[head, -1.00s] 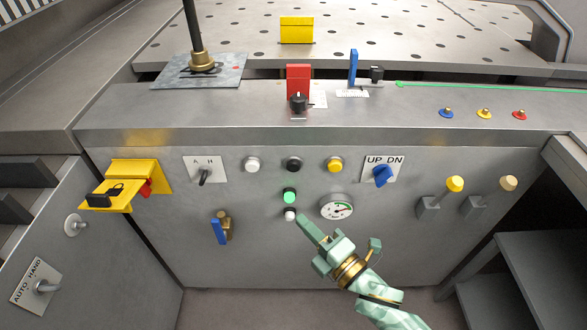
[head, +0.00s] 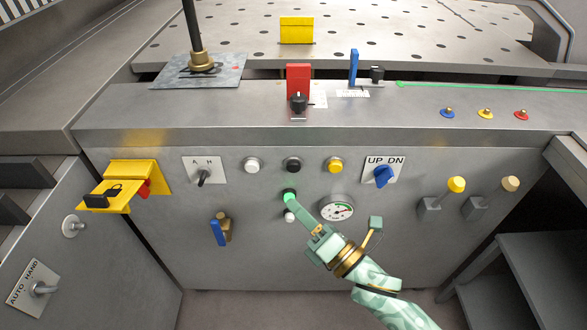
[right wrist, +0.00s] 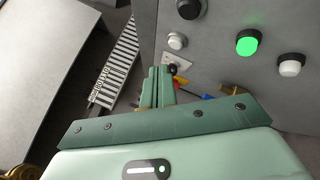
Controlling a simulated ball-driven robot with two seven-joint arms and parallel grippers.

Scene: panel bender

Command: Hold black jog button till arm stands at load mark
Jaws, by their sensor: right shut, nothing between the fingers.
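The black button (head: 293,165) sits in the middle of the panel's top row, between a white button (head: 252,165) and a yellow one (head: 335,165). It shows at the top of the right wrist view (right wrist: 189,8). My right gripper (head: 292,202) is shut and empty, its tips in front of the panel just below the lit green button (head: 289,194), lower than the black one. In the right wrist view its fingers (right wrist: 160,87) look clear of the buttons. A dark rod with a brass foot (head: 201,60) stands on a grey sheet (head: 172,76). I cannot make out a load mark. My left gripper is not in view.
A lower white button (head: 289,216) and a gauge (head: 337,208) are close to my fingers. An UP/DN switch (head: 383,176), two levers (head: 455,186) and a blue-handled valve (head: 219,231) stick out from the panel. A yellow bracket (head: 135,180) juts out at left.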

